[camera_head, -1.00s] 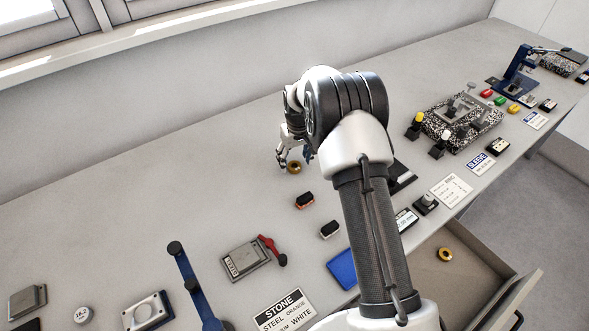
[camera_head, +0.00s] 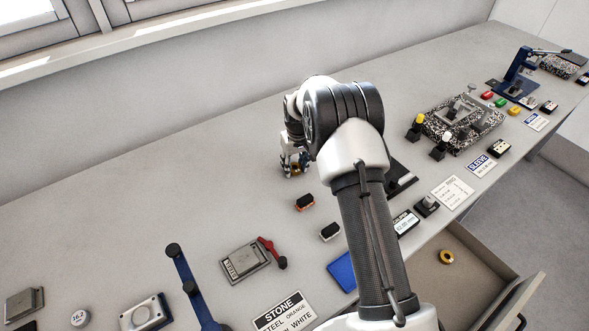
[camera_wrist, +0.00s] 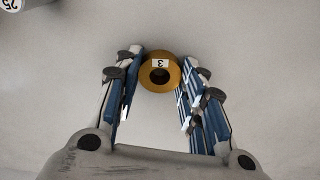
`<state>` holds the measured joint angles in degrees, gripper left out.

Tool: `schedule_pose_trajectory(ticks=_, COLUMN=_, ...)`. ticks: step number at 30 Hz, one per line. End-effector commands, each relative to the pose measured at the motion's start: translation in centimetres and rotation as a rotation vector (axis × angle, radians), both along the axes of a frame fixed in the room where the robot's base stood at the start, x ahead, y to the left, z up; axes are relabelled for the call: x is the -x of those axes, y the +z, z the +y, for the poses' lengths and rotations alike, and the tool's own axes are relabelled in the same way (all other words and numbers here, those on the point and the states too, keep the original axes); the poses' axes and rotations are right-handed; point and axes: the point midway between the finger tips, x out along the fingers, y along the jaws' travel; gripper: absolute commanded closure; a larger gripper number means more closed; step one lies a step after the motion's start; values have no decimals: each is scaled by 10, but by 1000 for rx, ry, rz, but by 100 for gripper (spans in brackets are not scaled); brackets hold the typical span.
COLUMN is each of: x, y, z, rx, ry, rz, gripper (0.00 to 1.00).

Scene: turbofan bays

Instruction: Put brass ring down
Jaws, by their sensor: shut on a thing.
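The brass ring (camera_wrist: 150,84) is gold with a dark hole and a small white tag reading 3. My gripper (camera_wrist: 160,80) is shut on it, with a blue-and-grey finger on each side of the ring. In the head view my gripper (camera_head: 294,168) is low over the back middle of the grey bench, and the ring is mostly hidden by the fingers. I cannot tell whether the ring touches the bench top. Another brass ring (camera_head: 446,257) lies in the open drawer.
Two small blocks (camera_head: 305,202) (camera_head: 330,231) lie in front of my gripper. A grey device with a red lever (camera_head: 245,262) and a blue stand (camera_head: 185,280) are nearer. A speckled fixture (camera_head: 465,125) stands right.

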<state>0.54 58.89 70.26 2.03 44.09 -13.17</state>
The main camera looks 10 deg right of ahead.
Motion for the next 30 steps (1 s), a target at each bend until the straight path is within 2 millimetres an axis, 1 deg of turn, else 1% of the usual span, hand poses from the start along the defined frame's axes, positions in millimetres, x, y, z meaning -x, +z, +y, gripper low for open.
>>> schedule_pose_trajectory(ticks=1, x=0, y=0, z=0, rx=0, ry=0, rz=0, gripper=82)
schedule_pose_trajectory(ticks=7, x=0, y=0, z=0, rx=0, ry=0, rz=-1, gripper=95)
schedule_pose_trajectory(ticks=12, x=0, y=2, z=0, rx=0, ry=0, rz=-1, gripper=96)
schedule_pose_trajectory(ticks=14, x=-1, y=5, z=0, rx=1, ry=0, rz=-2, gripper=96)
schedule_pose_trajectory(ticks=16, x=-1, y=13, z=0, rx=0, ry=0, rz=-4, gripper=96)
schedule_pose_trajectory(ticks=20, x=-1, y=39, z=0, rx=0, ry=0, rz=-5, gripper=96)
schedule_pose_trajectory(ticks=30, x=-1, y=137, z=0, rx=0, ry=0, rz=-5, gripper=96)
